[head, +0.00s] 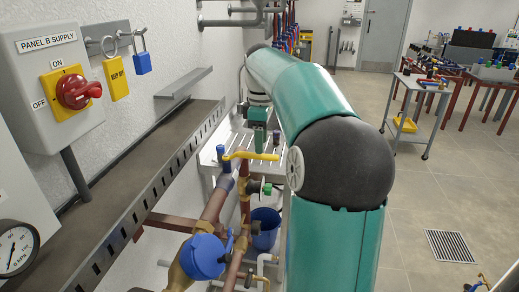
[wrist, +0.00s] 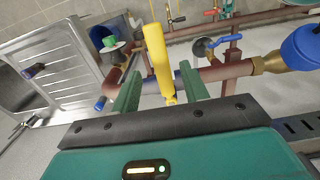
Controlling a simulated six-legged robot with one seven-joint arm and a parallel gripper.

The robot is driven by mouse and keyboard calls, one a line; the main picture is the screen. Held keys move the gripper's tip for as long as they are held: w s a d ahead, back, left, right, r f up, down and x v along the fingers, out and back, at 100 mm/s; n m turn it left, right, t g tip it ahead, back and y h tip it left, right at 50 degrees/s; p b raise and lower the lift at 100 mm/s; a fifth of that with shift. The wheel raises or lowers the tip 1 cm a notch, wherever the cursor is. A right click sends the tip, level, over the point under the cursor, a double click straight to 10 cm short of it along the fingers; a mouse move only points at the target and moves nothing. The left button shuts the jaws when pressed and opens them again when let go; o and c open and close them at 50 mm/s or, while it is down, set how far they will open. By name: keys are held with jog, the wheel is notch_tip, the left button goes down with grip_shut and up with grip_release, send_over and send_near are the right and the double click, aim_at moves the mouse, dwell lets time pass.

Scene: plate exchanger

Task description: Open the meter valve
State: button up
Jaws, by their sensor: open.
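A yellow lever handle (head: 250,156) sits on the copper pipework below my arm, and I take it as the meter valve. In the wrist view the yellow lever (wrist: 156,50) runs lengthwise between the two green fingers. My gripper (head: 259,146) is at the lever in the head view. In the wrist view my gripper (wrist: 159,82) is open, with a finger on each side of the lever and visible gaps. The blue-capped meter (head: 204,257) is on the pipe nearer the camera; it also shows in the wrist view (wrist: 302,48). My gripper hides part of the valve body.
A steel sink unit (wrist: 62,70) and a blue bucket (head: 265,228) are close by. A grey cable tray (head: 150,185) runs along the wall at left, under a panel with a red switch (head: 78,92). The floor at right is open, with a trolley (head: 420,95) farther back.

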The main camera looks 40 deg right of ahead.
aim_at(250, 157)
notch_tip(250, 157, down, 3)
jog(key=shift+f, duration=0.1)
jog(key=shift+w+a+f, duration=0.1)
jog(key=shift+w+f, duration=0.05)
grip_shut()
dwell(0.3)
